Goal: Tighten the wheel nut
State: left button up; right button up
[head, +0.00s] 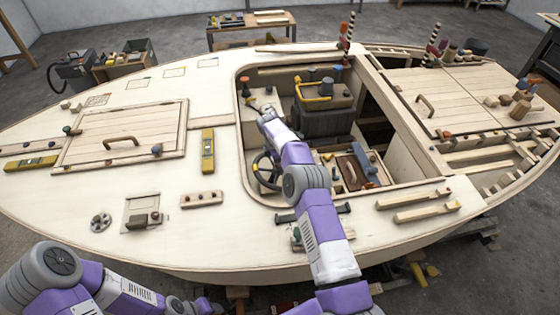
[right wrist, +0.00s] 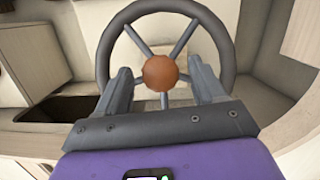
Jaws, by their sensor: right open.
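The steering wheel (right wrist: 226,62) is dark grey with several spokes. A round orange-brown nut or cap (right wrist: 160,74) sits at its hub. In the head view the wheel (head: 256,175) stands at the left side of the cockpit, partly hidden by my right arm. My right gripper (right wrist: 160,68) is open, its two grey fingers spread to either side of the hub and overlapping the lower wheel in the picture. Contact cannot be told. The nut is between the fingers in view, not gripped. My left gripper (head: 195,305) is low at the bottom edge; its fingers are unclear.
The cockpit coaming (head: 238,130) surrounds the wheel closely. A grey box with a yellow handle (head: 313,90) and a brown tray (head: 352,172) are further right inside. Yellow levels (head: 207,152) and a hatch lid (head: 130,125) lie on the left deck.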

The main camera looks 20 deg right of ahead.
jog(key=r, duration=0.3)
jog(key=a+r+p, duration=0.1)
jog(key=r, duration=0.3)
jog(key=shift+a+r, duration=0.2)
jog(key=shift+p, duration=0.3)
